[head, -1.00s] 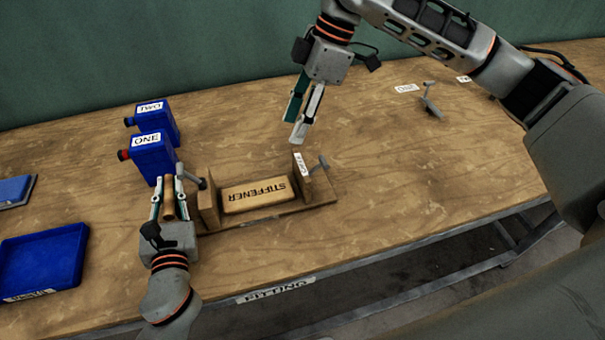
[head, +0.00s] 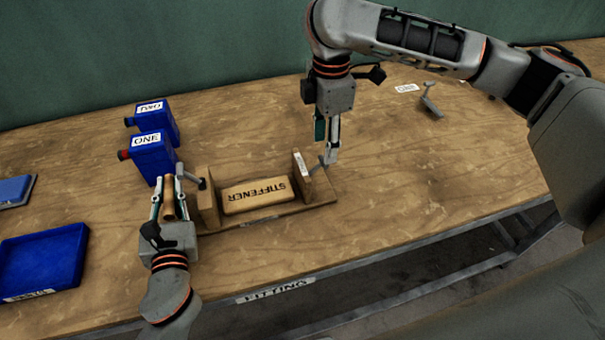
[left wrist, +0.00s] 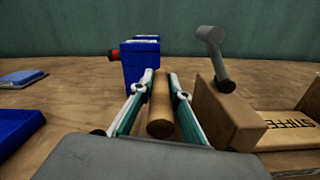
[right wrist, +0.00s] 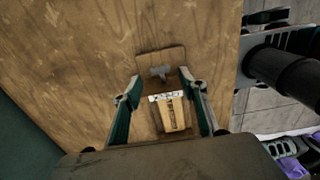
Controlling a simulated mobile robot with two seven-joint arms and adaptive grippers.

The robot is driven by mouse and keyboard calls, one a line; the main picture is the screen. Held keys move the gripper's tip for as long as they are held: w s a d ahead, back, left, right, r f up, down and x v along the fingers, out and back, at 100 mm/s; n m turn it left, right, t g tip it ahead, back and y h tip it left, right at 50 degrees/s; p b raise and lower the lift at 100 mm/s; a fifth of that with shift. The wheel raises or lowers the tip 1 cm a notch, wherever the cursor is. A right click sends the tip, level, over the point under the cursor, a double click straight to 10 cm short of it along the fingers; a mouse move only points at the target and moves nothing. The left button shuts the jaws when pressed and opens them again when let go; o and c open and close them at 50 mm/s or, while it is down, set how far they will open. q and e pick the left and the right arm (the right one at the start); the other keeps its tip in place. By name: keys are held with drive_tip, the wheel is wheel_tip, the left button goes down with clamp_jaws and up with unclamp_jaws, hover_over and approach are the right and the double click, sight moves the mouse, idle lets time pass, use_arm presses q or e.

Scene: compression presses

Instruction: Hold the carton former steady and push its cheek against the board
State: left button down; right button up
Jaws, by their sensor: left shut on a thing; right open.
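The carton former is a wooden base (head: 270,218) with a left cheek (head: 208,205) and a labelled right cheek (head: 301,165). The board marked STIFFENER (head: 255,196) lies between them; I cannot tell whether it touches either. My left gripper (head: 167,190) is shut on the round wooden handle (left wrist: 160,105) at the former's left end. My right gripper (head: 326,150) is open, pointing down by the grey T-shaped handle (head: 322,163) outside the right cheek. In the right wrist view that handle (right wrist: 160,72) shows between and beyond the open fingers, with nothing held.
Blue boxes marked ONE (head: 153,158) and TWO (head: 158,114) stand behind my left gripper. A blue tray (head: 80,270) lies at left. Another grey T-handled piece (head: 430,104) lies at back right.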

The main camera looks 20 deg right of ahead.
drive_tip(key=shift+f, duration=3.1)
clamp_jaws()
